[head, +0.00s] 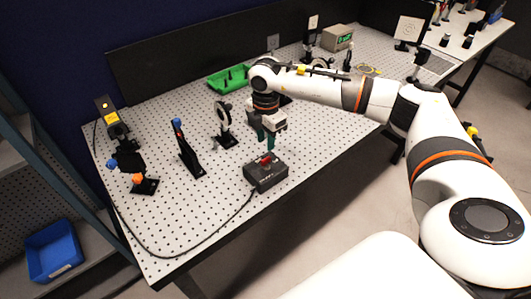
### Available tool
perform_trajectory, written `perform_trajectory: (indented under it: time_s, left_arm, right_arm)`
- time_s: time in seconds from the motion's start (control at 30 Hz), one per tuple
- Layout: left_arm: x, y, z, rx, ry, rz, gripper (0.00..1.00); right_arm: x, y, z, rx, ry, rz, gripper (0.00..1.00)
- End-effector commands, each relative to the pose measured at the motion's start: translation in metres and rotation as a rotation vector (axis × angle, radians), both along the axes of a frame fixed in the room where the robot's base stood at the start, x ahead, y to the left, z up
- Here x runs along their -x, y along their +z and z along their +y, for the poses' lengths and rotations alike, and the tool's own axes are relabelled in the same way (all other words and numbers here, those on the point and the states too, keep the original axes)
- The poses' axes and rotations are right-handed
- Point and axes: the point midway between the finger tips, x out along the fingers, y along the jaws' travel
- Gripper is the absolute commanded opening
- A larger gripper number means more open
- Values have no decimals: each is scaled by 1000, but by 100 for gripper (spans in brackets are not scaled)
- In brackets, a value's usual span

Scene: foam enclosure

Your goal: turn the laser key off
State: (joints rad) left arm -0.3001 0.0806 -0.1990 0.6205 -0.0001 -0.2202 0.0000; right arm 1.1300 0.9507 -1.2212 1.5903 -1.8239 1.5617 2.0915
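The laser controller (267,174) is a dark grey box near the front edge of the perforated optical table. A red part (266,158) shows on its top; the key itself is too small to tell apart. My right gripper (270,148) points down just above the box, with its greenish fingers close to the red part. I cannot tell whether the fingers touch anything or how far apart they are. A black cable runs from the box along the table's front left to the yellow-labelled laser unit (110,117). My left gripper is not in view.
Optical mounts stand left of the box, including a black post with a blue top (187,150) and a round mount (224,124). A green tray (228,79) and a meter box (338,38) sit farther back. The table's front left is mostly clear.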

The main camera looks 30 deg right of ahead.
Motion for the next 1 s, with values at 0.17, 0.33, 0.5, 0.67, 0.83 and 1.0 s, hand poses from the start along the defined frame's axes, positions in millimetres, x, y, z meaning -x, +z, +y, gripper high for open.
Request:
perform_trajectory:
  time_s: [0.17, 0.33, 0.5, 0.67, 0.83, 1.0]
  left_arm:
    - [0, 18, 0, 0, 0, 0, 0]
    - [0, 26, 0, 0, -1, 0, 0]
    - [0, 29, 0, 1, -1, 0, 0]
    - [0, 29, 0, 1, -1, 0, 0]
    - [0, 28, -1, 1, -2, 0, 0]
    - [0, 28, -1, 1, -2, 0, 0]
  right_arm:
    - [1, -34, 1, -1, 0, 5, 30]
    - [0, -60, 1, -2, 1, 2, 30]
    - [0, -74, 1, -3, 1, 0, 30]
    - [0, -77, 1, -3, 2, -1, 30]
    - [0, -76, 1, -3, 2, -1, 25]
    - [0, -76, 1, -3, 2, -1, 0]
